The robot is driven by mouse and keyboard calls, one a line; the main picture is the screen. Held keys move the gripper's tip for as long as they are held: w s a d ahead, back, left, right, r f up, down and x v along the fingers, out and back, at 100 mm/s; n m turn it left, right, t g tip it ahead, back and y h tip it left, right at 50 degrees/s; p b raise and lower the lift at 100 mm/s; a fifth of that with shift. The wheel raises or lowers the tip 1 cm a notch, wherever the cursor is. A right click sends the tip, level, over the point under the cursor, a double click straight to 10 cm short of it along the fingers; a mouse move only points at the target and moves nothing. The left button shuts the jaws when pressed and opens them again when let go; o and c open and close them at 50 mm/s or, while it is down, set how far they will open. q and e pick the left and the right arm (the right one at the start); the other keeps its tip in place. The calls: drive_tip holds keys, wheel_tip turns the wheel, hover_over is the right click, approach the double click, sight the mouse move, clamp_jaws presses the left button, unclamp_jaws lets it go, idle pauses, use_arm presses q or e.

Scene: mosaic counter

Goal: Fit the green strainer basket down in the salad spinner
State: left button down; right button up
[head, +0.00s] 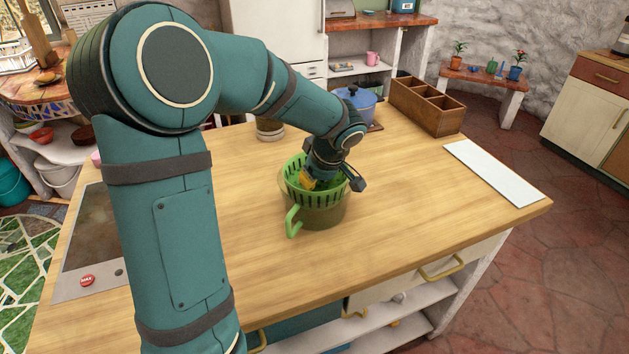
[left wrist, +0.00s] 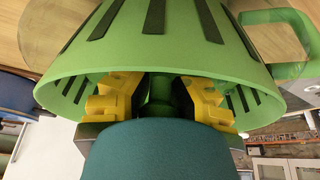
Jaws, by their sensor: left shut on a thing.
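The green strainer basket (head: 296,187) is slotted and stands partly above the salad spinner (head: 327,217), a see-through bowl on the wooden counter with a green handle (head: 292,222). The basket's lower part appears to be inside the bowl; the exact depth is hard to tell. My left gripper (head: 322,178) reaches down into the basket from above. In the left wrist view, its yellow fingers (left wrist: 163,98) are shut on the green post in the basket's middle, and the slotted wall (left wrist: 150,45) surrounds them. My right gripper is not in view.
A blue pot (head: 356,104) and a wooden compartment box (head: 428,106) stand behind the spinner. A white board (head: 493,172) lies at the right edge and a cooktop (head: 88,250) at the left. A jar (head: 269,130) stands at the back. The counter's front right is clear.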

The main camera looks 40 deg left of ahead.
use_arm(q)
drive_tip(key=shift+f+b, duration=0.35)
drive_tip(key=shift+f, duration=2)
idle(1.1)
drive_tip(key=c, duration=1)
unclamp_jaws()
drive_tip(key=v, duration=1.2)
